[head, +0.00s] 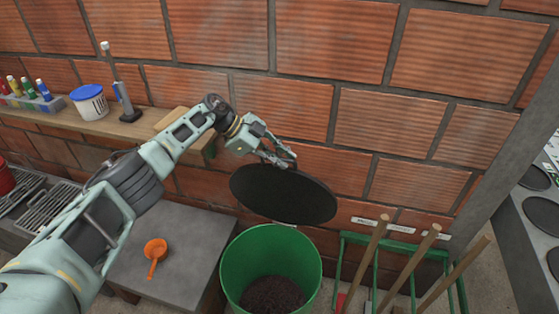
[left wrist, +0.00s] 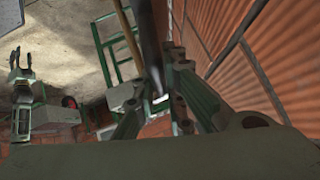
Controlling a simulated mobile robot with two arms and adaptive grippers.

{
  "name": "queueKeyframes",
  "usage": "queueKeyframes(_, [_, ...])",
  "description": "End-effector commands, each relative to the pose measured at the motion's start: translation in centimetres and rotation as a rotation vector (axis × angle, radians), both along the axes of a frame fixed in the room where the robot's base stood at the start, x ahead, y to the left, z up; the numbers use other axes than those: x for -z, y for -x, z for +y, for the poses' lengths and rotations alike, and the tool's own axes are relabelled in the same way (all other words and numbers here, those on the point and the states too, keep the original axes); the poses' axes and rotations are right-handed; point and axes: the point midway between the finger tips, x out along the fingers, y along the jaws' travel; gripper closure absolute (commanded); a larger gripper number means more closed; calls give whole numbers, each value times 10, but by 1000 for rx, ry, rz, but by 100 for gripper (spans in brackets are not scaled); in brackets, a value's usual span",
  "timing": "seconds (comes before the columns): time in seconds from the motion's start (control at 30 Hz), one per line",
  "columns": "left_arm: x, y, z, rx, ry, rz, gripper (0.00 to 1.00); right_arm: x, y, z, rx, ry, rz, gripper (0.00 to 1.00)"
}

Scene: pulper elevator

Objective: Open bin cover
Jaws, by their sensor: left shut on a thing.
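The bin cover (head: 284,194) is a dark round disc, held tilted above the back rim of the green bin (head: 233,262). The bin stands open, with dark brown grainy matter in it. My left gripper (head: 284,160) is shut on the cover's upper edge, close to the brick wall. In the left wrist view the cover (left wrist: 151,45) shows nearly edge-on between the fingers (left wrist: 165,105). My right gripper (left wrist: 20,75) seems to be the one at the far left of the left wrist view, away from the bin, its fingers apart.
A grey table (head: 190,250) with an orange scoop (head: 155,250) stands left of the bin. A wooden shelf (head: 140,127) holds a white tub (head: 89,103) and several bottles. A green rack (head: 352,240) with wooden-handled tools stands right of the bin.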

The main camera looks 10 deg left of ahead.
Motion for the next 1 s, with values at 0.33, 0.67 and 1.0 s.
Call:
queueKeyframes(0.33, [3, 1, 0, 5, -8, 1, 88, 0, 2, 0, 0, 1, 3, 60])
queueKeyframes(0.67, [1, 0, 0, 2, -4, 0, 71, 0, -7, 0, 0, -2, -12, 60])
queueKeyframes(1.0, [-11, 2, 13, -1, -3, -4, 71, 0, -6, -2, -1, 1, -9, 60])
